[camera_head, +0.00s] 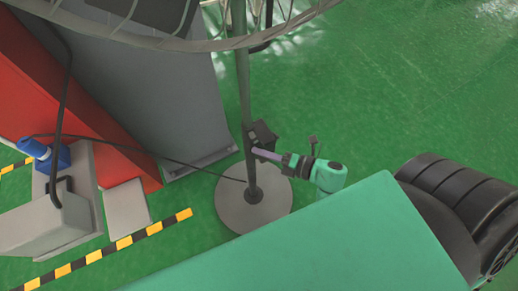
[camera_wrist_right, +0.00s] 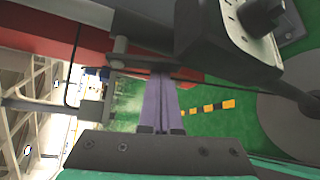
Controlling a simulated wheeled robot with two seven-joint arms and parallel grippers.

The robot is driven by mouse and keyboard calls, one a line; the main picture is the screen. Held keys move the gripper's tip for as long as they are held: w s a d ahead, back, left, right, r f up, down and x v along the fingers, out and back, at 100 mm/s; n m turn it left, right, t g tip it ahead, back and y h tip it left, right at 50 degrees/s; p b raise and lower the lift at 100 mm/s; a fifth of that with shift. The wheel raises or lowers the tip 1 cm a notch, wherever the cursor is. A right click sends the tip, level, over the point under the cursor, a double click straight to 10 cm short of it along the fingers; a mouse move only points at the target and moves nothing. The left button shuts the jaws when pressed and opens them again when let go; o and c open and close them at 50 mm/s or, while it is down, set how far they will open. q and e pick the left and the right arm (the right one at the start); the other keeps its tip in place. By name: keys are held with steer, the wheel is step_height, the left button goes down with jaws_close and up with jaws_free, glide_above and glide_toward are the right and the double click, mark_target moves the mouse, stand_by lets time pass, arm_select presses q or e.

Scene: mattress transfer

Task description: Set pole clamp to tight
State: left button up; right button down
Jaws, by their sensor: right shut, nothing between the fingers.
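The pole clamp (camera_head: 262,132) is a dark block on the upright grey pole (camera_head: 244,85) in the head view. In the right wrist view the clamp (camera_wrist_right: 205,38) fills the upper right, with a dark knob on top and a thin bar with a round end (camera_wrist_right: 119,48) reaching left. My right gripper (camera_head: 254,150) has slim purple fingers, shut and empty, just below the clamp. In the right wrist view the fingertips (camera_wrist_right: 161,76) lie close to the bar; I cannot tell whether they touch it. My left gripper is not in view.
The pole stands on a round grey base (camera_head: 228,205) and carries a large fan cage (camera_head: 215,43). A red and grey cabinet (camera_head: 75,110) stands left, near a grey block with a blue plug (camera_head: 35,148). A cable runs to the pole. Green floor (camera_head: 400,90) is clear at right.

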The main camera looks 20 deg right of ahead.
steer(key=shift+d+r+n+g+h+p, duration=0.15)
steer(key=shift+d+n+g+h+p, duration=0.2)
steer(key=shift+n+h+p, duration=0.3)
